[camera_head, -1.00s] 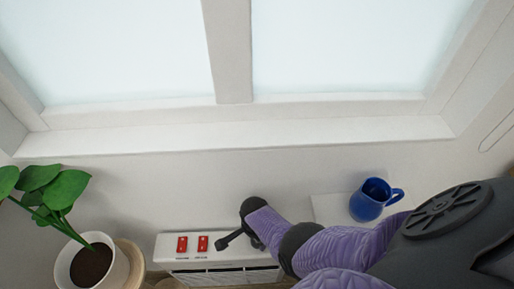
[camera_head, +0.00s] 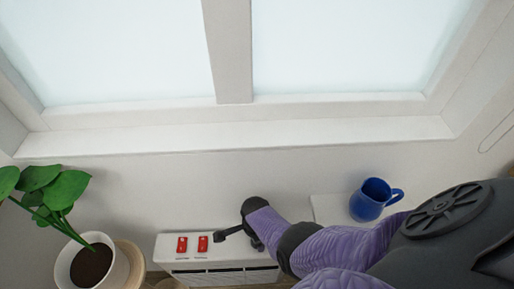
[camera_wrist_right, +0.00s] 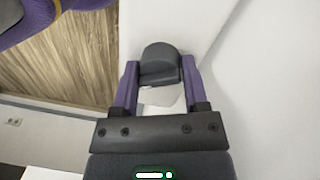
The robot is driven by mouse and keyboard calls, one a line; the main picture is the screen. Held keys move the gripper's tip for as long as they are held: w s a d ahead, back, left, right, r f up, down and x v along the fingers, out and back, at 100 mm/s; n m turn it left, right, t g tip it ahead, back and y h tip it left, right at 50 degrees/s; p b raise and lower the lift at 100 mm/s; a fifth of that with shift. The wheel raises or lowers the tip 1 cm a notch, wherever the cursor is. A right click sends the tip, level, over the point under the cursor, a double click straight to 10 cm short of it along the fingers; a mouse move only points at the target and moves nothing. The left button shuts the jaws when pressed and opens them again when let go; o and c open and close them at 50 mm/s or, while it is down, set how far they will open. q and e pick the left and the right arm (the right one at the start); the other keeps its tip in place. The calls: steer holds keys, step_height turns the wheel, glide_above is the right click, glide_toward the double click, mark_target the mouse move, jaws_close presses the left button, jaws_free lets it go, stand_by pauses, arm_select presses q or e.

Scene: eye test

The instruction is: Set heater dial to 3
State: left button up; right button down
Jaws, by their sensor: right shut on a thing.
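The white heater (camera_head: 222,250) stands low against the wall in the head view, with two red switches (camera_head: 192,244) on its top. My right gripper (camera_wrist_right: 158,76) is at the right part of the heater's top, under my purple forearm. In the wrist view its two purple fingers are shut on a dark grey rounded knob, the heater dial (camera_wrist_right: 160,58). In the head view my wrist hides the dial, and no number or pointer on it can be read. My left gripper is not in view.
A potted plant (camera_head: 92,264) stands on a round wooden stand left of the heater. A blue mug (camera_head: 371,199) stands on a white surface (camera_head: 328,208) at right, close to my right arm. The window sill (camera_head: 240,136) is bare.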

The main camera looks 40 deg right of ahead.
steer(key=shift+c, duration=1.9)
jaws_free()
steer(key=shift+w+d+r, duration=0.1)
steer(key=shift+w, duration=0.1)
steer(key=shift+o, duration=1.2)
steer(key=shift+s, duration=0.1)
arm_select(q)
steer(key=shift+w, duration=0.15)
arm_select(e)
steer(key=r+p, duration=0.2)
steer(key=r, duration=0.1)
steer(key=r+p, duration=0.5)
steer(key=r, duration=0.1)
steer(key=shift+w, duration=0.3)
steer(key=shift+r+p, duration=0.5)
steer(key=shift+p, duration=0.1)
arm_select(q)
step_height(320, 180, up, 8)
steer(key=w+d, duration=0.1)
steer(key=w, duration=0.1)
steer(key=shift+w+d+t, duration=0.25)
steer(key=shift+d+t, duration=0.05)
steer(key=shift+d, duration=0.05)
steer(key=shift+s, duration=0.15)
arm_select(e)
steer(key=shift+f, duration=0.15)
